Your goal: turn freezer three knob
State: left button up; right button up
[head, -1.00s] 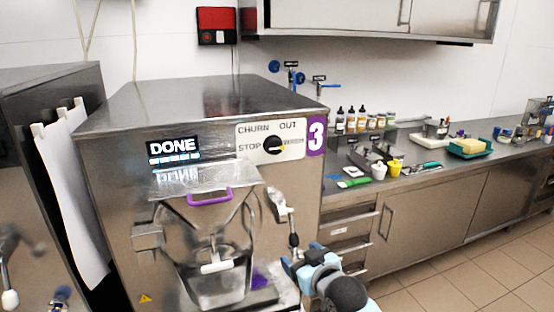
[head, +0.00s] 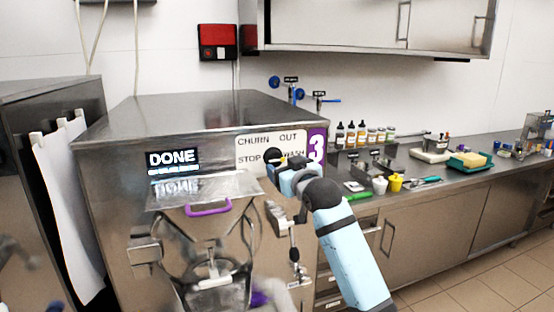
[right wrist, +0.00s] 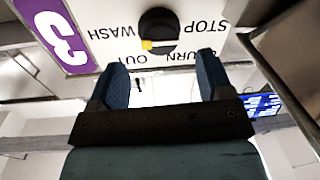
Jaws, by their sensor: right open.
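The freezer three knob (head: 272,155) is black and round, on a white panel (head: 250,147) marked CHURN, OUT, STOP and WASH, beside a purple 3 label (head: 317,147). My right gripper (head: 278,170) is just below and in front of the knob in the head view and partly covers the panel. In the right wrist view, the knob (right wrist: 160,25) shows upside down with a yellow mark at its lower left, on the OUT side. The open fingers of my right gripper (right wrist: 163,75) are apart from each other, with nothing between them; I see no contact with the knob. My left gripper is not in view.
The freezer display (head: 172,160) reads DONE. A clear lid with a purple handle (head: 208,208) and a metal lever (head: 292,235) stick out below the panel. A counter (head: 430,190) with bottles and cups runs to the right. A wall cabinet (head: 370,25) hangs above.

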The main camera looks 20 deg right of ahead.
aim_at(277, 160)
jog(key=w, duration=0.5)
jog(key=shift+w+a, duration=0.3)
jog(key=shift+a, duration=0.05)
jog(key=shift+s, duration=0.1)
jog(key=c, duration=0.9)
